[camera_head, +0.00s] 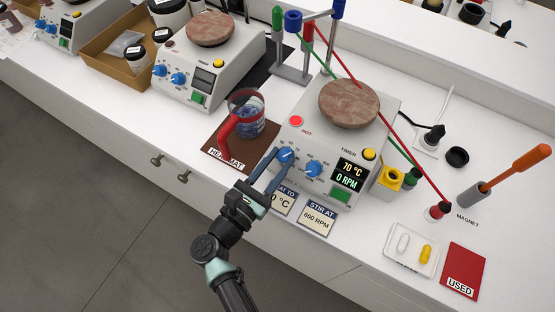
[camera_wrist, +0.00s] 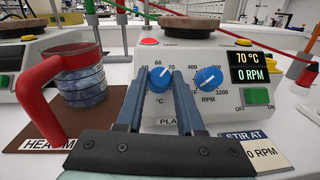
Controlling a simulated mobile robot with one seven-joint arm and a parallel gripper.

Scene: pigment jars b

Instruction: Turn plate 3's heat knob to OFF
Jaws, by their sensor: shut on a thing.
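The hotplate in front of me (camera_head: 318,139) has a blue heat knob (camera_wrist: 161,78) on the left, marked °C, and a blue RPM knob (camera_wrist: 209,79) on the right. Its plate label is mostly hidden by my fingers, so I cannot read the number. Its display (camera_head: 348,173) reads 70 °C and 0 RPM. The red HOT light (camera_head: 296,121) is on the left of the casing. My gripper (camera_head: 278,163) reaches the front panel, its blue fingers shut on the heat knob, one each side. The knob's exact setting is too small to tell.
A red-handled glass jug (camera_head: 247,114) stands on the brown heat mat (camera_head: 212,146), close left of my gripper. Cards (camera_head: 317,217) lie before the panel. A rod stand (camera_head: 293,60) with red and green lines rises behind. A white tray (camera_head: 411,248) lies right.

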